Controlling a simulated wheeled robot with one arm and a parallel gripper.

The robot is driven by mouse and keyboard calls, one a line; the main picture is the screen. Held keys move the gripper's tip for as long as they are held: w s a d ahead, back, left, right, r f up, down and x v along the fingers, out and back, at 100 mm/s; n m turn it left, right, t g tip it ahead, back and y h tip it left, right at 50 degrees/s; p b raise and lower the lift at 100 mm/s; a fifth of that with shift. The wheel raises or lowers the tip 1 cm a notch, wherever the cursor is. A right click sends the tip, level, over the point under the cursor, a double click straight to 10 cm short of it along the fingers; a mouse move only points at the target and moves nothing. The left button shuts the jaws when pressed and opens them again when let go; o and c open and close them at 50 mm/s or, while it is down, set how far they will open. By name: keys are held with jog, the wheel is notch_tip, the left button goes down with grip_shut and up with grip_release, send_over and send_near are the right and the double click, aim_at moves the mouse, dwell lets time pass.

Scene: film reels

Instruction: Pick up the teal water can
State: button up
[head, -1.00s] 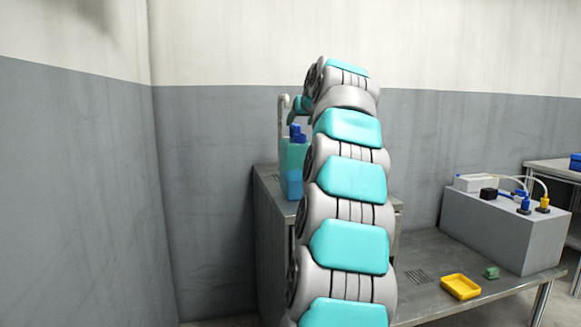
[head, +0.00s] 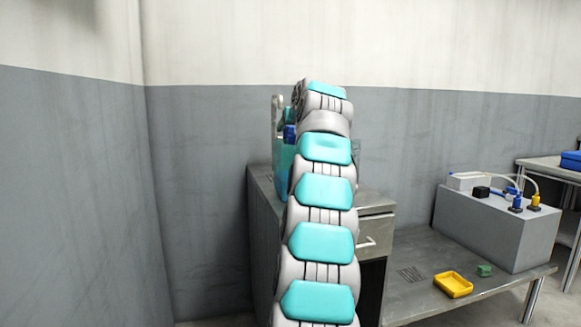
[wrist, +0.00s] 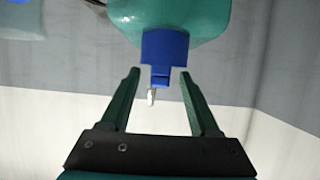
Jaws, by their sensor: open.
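The teal water can (head: 283,160) stands on top of the grey cabinet, partly hidden behind my arm in the head view. Its blue cap (head: 289,133) shows beside the arm. In the wrist view, the can's rounded teal body (wrist: 185,18) is at the top, with the blue cap (wrist: 165,47) hanging into the picture. My gripper (wrist: 160,73) is open, its two dark green fingers apart, with the tip of the blue cap between or just beyond the fingertips. I cannot tell whether they touch it. The gripper is mostly hidden in the head view.
The grey cabinet (head: 262,215) has a drawer (head: 376,230) and stands in the wall corner. To the right, a low metal bench (head: 410,300) holds a yellow tray (head: 453,284), a small green block (head: 484,270) and a grey box (head: 497,228) with cables. The upper wall is clear.

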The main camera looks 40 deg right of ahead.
jog(key=shift+w+d+f, duration=0.15)
jog(key=shift+w+f, duration=0.05)
jog(key=shift+w, duration=0.05)
jog(key=shift+c, duration=0.2)
grip_shut()
jog(key=shift+r, duration=0.1)
dwell(1.0)
